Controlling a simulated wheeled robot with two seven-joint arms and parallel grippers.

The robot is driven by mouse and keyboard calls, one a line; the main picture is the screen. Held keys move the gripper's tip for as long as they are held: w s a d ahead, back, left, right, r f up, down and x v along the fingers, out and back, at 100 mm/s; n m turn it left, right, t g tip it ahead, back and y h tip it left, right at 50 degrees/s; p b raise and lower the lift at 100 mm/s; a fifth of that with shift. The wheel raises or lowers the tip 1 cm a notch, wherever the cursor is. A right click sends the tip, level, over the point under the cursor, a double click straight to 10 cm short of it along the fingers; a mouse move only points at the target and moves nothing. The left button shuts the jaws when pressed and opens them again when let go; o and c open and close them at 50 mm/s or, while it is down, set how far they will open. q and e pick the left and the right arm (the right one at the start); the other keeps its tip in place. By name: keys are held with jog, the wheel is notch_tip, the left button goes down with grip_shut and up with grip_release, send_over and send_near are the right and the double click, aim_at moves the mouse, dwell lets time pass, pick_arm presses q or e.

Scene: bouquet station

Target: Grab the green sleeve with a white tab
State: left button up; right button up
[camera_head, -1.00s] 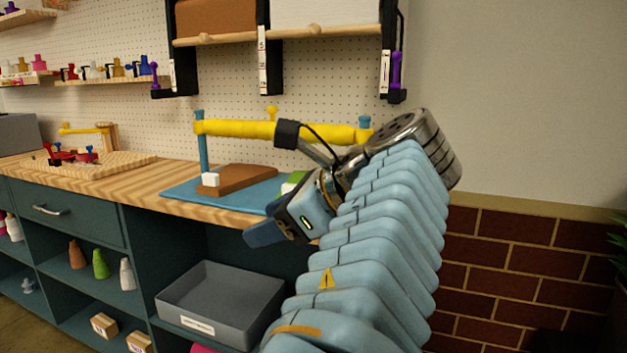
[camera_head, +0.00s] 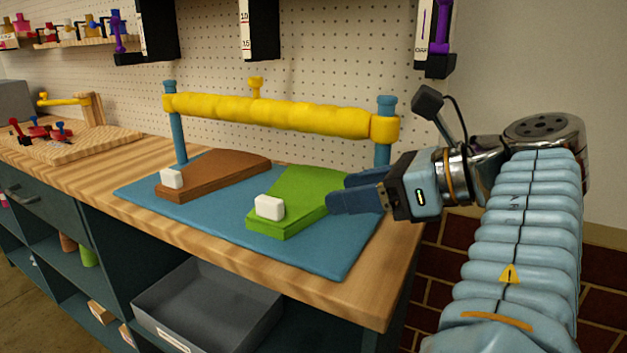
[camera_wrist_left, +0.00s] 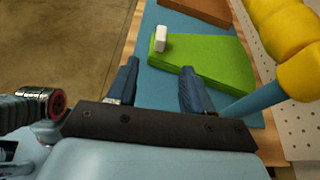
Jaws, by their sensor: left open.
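The green sleeve (camera_head: 302,187) is a flat, wedge-shaped stack lying on the blue mat (camera_head: 335,258). Its white tab (camera_head: 269,207) is a small block on its narrow front end. My left gripper (camera_head: 338,191) is open and empty at the right edge of the green sleeve. In the left wrist view the green sleeve (camera_wrist_left: 212,62) lies beyond the fingers (camera_wrist_left: 158,68), and the right finger overlaps its near edge. I cannot tell whether that finger touches it. The white tab (camera_wrist_left: 160,38) is ahead of the gap between the fingers. My right gripper is not in view.
A brown sleeve (camera_head: 215,177) with a white tab lies left of the green one. A yellow roll (camera_head: 280,113) on blue posts spans the mat's back. A grey bin (camera_head: 210,315) is below the wooden counter (camera_head: 375,290). The mat's front is clear.

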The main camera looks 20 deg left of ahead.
aim_at(281, 202)
pick_arm(q)
jog(key=b+x, duration=0.1)
jog(key=x, duration=0.6)
jog(key=shift+w+a+f, duration=0.1)
jog(key=shift+a+f, duration=0.1)
jog(key=shift+a, duration=0.1)
jog(key=b+x, duration=0.1)
jog(key=x, duration=0.5)
grip_shut()
